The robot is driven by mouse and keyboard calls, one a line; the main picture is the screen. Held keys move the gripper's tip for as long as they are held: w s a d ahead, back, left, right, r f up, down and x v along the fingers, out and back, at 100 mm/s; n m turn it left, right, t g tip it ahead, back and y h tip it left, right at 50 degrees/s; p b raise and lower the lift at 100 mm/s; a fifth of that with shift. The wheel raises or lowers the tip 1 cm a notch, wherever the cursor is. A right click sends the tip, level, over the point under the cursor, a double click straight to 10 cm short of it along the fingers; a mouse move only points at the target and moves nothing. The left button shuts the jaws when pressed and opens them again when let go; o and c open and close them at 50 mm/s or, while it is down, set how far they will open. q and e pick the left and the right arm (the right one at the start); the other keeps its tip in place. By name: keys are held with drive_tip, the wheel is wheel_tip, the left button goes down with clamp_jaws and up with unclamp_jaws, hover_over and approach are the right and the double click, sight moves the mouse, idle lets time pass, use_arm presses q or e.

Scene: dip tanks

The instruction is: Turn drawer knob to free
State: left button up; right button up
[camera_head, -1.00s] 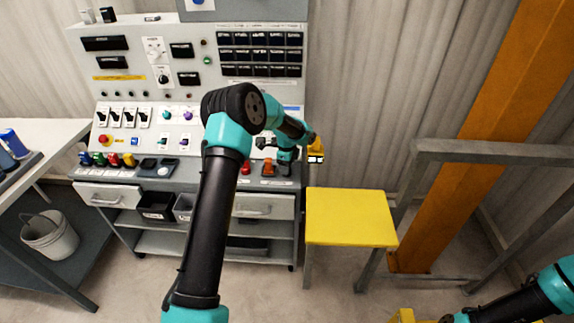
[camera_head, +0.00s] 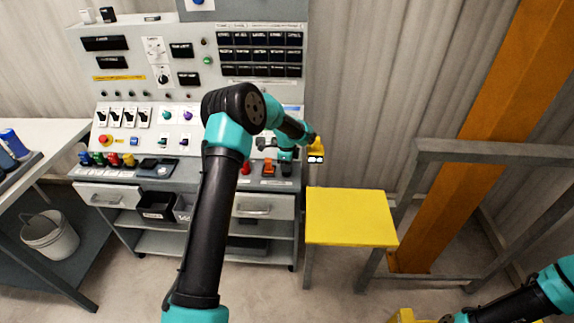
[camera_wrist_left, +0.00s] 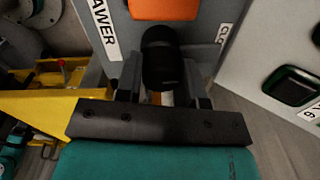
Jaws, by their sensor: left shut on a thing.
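The drawer knob (camera_wrist_left: 162,60) is a dark, rounded knob on a grey panel. In the left wrist view it sits between the fingers of my left gripper (camera_wrist_left: 160,95), which is shut on it. A white label ending in "AWER" lies to its left, and a partly cut-off label lies to its right. In the head view my left gripper (camera_head: 286,163) is low at the right end of the console's ledge, small and partly hidden by my wrist. My right gripper (camera_head: 447,318) is at the bottom edge, mostly cut off.
An orange control (camera_head: 268,169) sits beside the knob. The console (camera_head: 130,75) has many switches and buttons, with drawers (camera_head: 262,206) below. A yellow-topped stool (camera_head: 350,217) stands to the right, near a grey rail (camera_head: 490,151). A bucket (camera_head: 50,235) is at left.

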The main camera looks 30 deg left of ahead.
use_arm(q)
drive_tip(key=n, duration=0.4)
drive_tip(key=shift+n, duration=0.3)
drive_tip(key=n, duration=0.4)
drive_tip(key=shift+w, duration=0.1)
drive_tip(key=n, duration=0.5)
drive_tip(key=shift+a+n, duration=0.1)
drive_tip(key=shift+n, duration=1.7)
drive_tip(key=o, duration=0.9)
drive_tip(key=shift+r, duration=0.1)
drive_tip(key=r, duration=1.7)
drive_tip(key=shift+d+r, duration=0.1)
drive_tip(key=shift+d, duration=0.1)
